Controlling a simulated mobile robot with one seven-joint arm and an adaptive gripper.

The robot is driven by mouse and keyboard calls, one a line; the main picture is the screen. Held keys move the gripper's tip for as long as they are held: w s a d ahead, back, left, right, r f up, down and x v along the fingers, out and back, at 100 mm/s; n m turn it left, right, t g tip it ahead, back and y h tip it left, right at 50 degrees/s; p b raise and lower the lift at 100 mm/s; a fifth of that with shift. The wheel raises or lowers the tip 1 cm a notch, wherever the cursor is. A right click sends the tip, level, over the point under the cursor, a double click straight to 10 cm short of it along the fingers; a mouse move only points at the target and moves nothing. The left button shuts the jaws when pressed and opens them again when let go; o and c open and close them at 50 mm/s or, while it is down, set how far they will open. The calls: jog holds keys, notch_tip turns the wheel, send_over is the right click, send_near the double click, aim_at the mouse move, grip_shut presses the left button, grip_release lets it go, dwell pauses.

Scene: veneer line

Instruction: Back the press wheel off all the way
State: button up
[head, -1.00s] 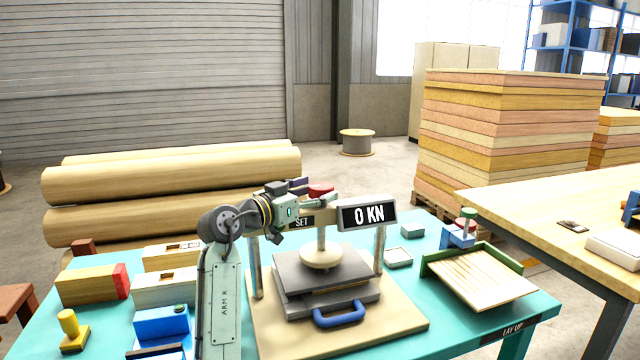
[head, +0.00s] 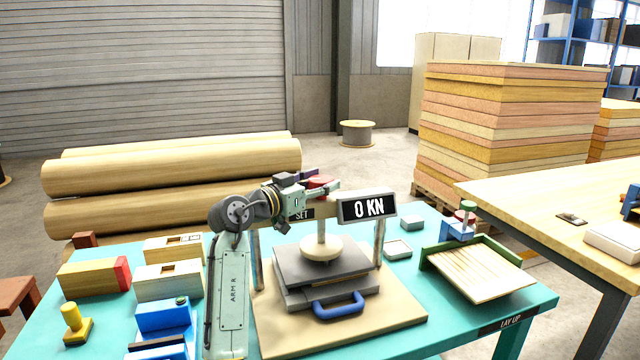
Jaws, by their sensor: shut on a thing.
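The press stands on a beige base board (head: 400,326) on the teal table. Its display (head: 368,208) reads 0 KN. A round pale pressing foot (head: 321,248) hangs on a spindle over a grey plate (head: 300,264); I cannot tell whether they touch. A blue handle (head: 339,304) sticks out at the front. The red press wheel (head: 321,182) is at the top of the spindle, partly hidden by my gripper (head: 315,188). My gripper is shut on the wheel, reaching in from the left over the crossbar.
Wooden blocks (head: 92,277), a yellow knob (head: 70,322) and a blue device (head: 163,318) stand at the left. A green-edged tray (head: 480,274) and a blue stand with a green knob (head: 458,228) are at the right. A wooden table (head: 560,200) stands beyond.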

jog(key=c, duration=0.4)
jog(key=shift+o, duration=0.2)
jog(key=shift+f+n+t+y, duration=0.1)
jog(key=shift+n+t+y, duration=0.2)
jog(key=shift+y, duration=0.1)
jog(key=n+t+y, duration=0.2)
jog(key=y, duration=0.1)
jog(key=n+t+y, duration=0.1)
jog(key=y, duration=0.1)
jog(key=shift+s+d+n, duration=0.1)
jog(key=shift+d+n, duration=0.15)
jog(key=shift+n, duration=0.15)
jog(key=n+y, duration=0.2)
jog(key=y, duration=0.2)
jog(key=n+t+y, duration=0.1)
jog(key=n+y, duration=0.2)
jog(key=y, duration=0.1)
jog(key=shift+d, duration=0.2)
jog(key=n+y, duration=0.2)
jog(key=y, duration=0.1)
jog(key=n+g+y+b, duration=0.1)
jog(key=n+y, duration=0.1)
jog(key=y, duration=0.2)
jog(key=shift+n+g, duration=0.3)
jog(key=shift+n, duration=0.1)
jog(key=n+g+y+b, duration=0.1)
jog(key=n+g+y, duration=0.3)
jog(key=y, duration=0.1)
jog(key=shift+a+n+y, duration=0.1)
jog(key=shift+n+y, duration=0.2)
